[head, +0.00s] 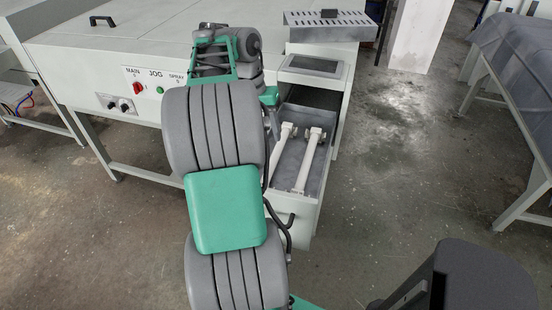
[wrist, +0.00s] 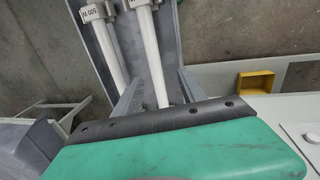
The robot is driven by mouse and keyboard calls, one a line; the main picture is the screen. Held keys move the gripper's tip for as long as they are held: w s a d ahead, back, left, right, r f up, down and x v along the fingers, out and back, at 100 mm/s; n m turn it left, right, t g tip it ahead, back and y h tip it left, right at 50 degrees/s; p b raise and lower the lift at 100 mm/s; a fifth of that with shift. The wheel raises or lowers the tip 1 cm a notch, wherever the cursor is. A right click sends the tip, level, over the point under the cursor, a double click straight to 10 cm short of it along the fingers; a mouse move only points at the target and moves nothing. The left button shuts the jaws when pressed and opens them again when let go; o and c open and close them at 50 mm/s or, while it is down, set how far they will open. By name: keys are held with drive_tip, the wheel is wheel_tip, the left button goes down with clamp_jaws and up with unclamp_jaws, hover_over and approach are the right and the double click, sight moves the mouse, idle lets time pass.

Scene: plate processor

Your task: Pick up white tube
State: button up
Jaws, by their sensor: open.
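Two white tubes lie side by side in the open drawer (head: 318,190), the left tube (head: 282,148) and the right tube (head: 308,162) in the head view. In the wrist view they run up the picture as a left tube (wrist: 112,52) and a right tube (wrist: 152,58), with wider fittings at the top. My gripper (wrist: 162,74) is open. Its two grey fingers appear either side of the right tube in the wrist view; I cannot tell how far above it they are. In the head view my arm hides the gripper's fingers and part of the drawer.
The drawer belongs to a white machine (head: 120,50) with a control panel (head: 140,90). A perforated metal tray (head: 330,24) stands above the drawer. A yellow bin (wrist: 256,82) shows at the right of the wrist view. A covered table (head: 515,60) stands far right, with clear floor between.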

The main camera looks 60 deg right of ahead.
sight(275, 152)
drive_tip(key=f+b, duration=0.1)
drive_tip(key=f, duration=0.1)
drive_tip(key=s+d+f+b, duration=0.1)
drive_tip(key=f, duration=0.2)
drive_tip(key=s+f+b, duration=0.1)
drive_tip(key=f, duration=0.1)
drive_tip(key=shift+s+d+f, duration=0.2)
drive_tip(key=shift+f, duration=0.15)
drive_tip(key=shift+c, duration=0.6)
clamp_jaws()
